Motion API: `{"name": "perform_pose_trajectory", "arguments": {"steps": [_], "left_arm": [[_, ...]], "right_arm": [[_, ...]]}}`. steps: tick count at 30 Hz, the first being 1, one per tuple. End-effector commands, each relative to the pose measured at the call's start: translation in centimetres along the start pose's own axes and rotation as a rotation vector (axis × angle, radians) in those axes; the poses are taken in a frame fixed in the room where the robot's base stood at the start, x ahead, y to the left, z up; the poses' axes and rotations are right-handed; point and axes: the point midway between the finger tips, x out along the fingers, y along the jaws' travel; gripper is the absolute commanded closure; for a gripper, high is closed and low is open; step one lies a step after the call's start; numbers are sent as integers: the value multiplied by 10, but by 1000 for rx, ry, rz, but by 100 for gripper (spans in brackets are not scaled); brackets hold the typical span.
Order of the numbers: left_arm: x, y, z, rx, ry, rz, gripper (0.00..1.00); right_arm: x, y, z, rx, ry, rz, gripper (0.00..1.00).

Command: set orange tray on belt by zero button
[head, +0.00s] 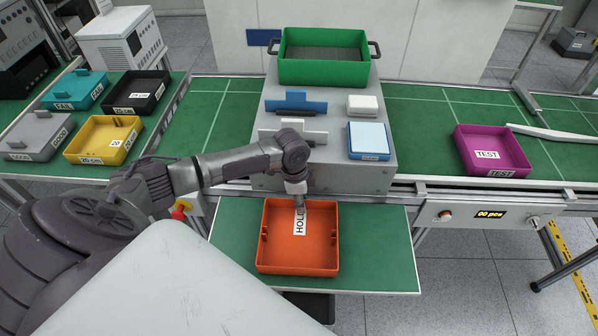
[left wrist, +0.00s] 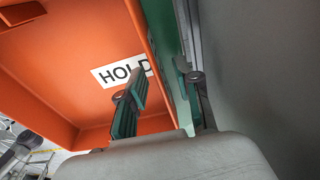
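The orange tray (head: 297,262), labelled HOLD, lies on a green shelf (head: 384,262) in front of the grey block. My left gripper (head: 299,207) points down at the tray's far wall. In the left wrist view, the open fingers (left wrist: 160,75) straddle a wall of the orange tray (left wrist: 75,65), one inside and one outside, with gaps showing. The green belt (head: 421,112) runs behind, on both sides of the block. A control panel (head: 480,214) on its front has a counter display, a red button (head: 445,214) and a knob (head: 533,221). No zero marking is legible. My right gripper is out of view.
A purple TEST tray (head: 491,151) sits on the right belt beside a white bar (head: 555,134). The grey block (head: 384,178) carries a green bin (head: 324,70) and small items. Several trays stand at left. The belt between block and purple tray is clear.

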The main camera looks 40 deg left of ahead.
Motion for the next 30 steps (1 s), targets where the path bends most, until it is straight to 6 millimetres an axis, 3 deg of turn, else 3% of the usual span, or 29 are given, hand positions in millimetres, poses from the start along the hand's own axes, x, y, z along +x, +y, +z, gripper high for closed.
{"name": "perform_pose_trajectory", "arguments": {"steps": [1,7,23,30], "left_arm": [[0,0,0,0,0,0,67],[0,0,0,-1,0,0,100],[-2,-1,0,-1,1,-1,100],[-18,-2,-3,1,3,-4,100]], "right_arm": [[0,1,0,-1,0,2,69],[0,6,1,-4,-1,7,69],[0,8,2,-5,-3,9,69],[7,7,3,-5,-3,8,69]]}}
